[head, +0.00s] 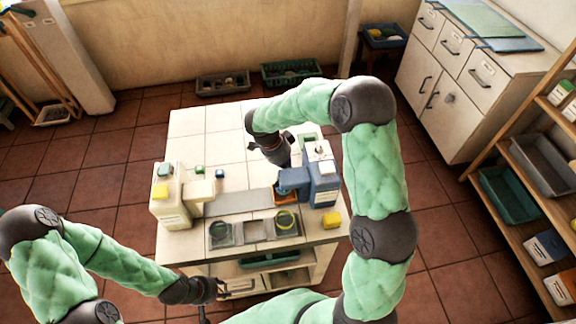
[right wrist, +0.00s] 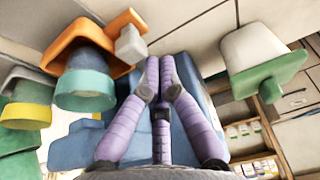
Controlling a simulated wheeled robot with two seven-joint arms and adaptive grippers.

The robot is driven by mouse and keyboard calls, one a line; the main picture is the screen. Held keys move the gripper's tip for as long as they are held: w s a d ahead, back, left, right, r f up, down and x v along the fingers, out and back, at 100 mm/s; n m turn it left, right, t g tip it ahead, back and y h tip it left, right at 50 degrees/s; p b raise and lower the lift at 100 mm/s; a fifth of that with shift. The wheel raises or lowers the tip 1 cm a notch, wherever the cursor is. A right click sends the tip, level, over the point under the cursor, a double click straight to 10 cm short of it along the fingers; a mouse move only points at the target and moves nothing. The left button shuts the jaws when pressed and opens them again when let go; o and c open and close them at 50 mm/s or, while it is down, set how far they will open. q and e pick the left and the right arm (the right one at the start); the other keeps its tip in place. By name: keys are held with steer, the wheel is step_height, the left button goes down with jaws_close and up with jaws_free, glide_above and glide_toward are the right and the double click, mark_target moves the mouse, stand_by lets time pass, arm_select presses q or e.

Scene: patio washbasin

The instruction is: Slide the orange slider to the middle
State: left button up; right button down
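An orange part (head: 287,198), which looks like the slider, sits low on the blue machine (head: 323,185) at the right of the tiled table. In the right wrist view an orange piece (right wrist: 88,42) with a pale grey block (right wrist: 130,45) at its end shows at upper left.
A cream machine (head: 170,198) stands at the table's left. Small green and blue blocks lie near it. The table's back left is clear.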

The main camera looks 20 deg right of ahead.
steer(key=w+a, duration=0.1)
steer(key=a, duration=0.2)
steer(key=a+b, duration=0.1)
steer(key=a, duration=0.3)
steer(key=w+a+b, duration=0.1)
steer(key=a, duration=0.2)
steer(key=shift+w+a, duration=0.2)
steer(key=shift+w, duration=0.15)
arm_select(q)
step_height(320, 180, down, 3)
steer(key=shift+r, duration=0.15)
